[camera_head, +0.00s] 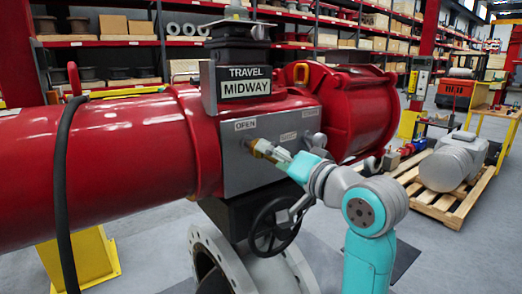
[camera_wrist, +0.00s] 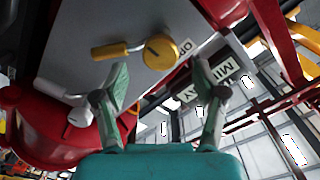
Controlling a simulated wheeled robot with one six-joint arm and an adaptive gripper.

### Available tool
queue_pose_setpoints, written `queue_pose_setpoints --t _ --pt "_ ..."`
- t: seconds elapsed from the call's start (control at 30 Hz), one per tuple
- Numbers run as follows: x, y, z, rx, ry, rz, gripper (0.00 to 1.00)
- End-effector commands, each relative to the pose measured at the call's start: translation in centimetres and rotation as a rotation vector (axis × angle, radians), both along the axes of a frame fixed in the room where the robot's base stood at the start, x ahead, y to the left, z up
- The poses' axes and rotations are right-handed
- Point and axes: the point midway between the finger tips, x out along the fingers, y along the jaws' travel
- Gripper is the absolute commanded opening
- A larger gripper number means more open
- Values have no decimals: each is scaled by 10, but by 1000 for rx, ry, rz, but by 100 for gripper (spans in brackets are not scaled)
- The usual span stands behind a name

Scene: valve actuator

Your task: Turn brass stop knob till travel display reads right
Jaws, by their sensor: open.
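The brass stop knob (camera_head: 260,147) sits on the grey front panel (camera_head: 236,168) of the red actuator, below the OPEN label. In the wrist view the round brass knob (camera_wrist: 161,52) lies ahead, between the lines of my fingers. The travel display (camera_head: 246,87) reads MIDWAY. My gripper (camera_head: 279,156) is at the knob in the head view. In the wrist view my gripper (camera_wrist: 158,72) is open, with one finger on each side of the knob. I cannot tell whether the fingers touch it.
A brass-coloured grip on a metal rod (camera_wrist: 109,52) lies beside the knob. A grey knob (camera_wrist: 79,116) with a lever is farther along the panel. A black handwheel (camera_head: 274,226) is below. A pallet (camera_head: 446,203) with a grey motor stands at right.

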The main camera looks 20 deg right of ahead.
Motion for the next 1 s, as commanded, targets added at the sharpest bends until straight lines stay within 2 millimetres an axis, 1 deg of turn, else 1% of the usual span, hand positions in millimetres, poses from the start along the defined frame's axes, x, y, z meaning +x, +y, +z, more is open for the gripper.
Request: queue_pose_setpoints --t 0.03,0.1,0.3,0.5,0.73,0.77,0.8,0.87,0.9,0.97,1.0 --pt "9 4 0 1 2 3 71" --pt "20 7 0 1 1 2 71" --pt "42 14 0 1 2 1 71" --pt "49 16 0 0 -1 1 71" --pt "50 16 0 0 0 0 71" --pt "50 16 0 0 0 0 63" --pt "50 16 0 0 0 0 53" --pt "49 16 0 0 0 0 38" --pt "49 16 0 0 0 0 28" --pt "49 16 0 0 0 0 13" --pt "49 16 0 0 0 0 10"
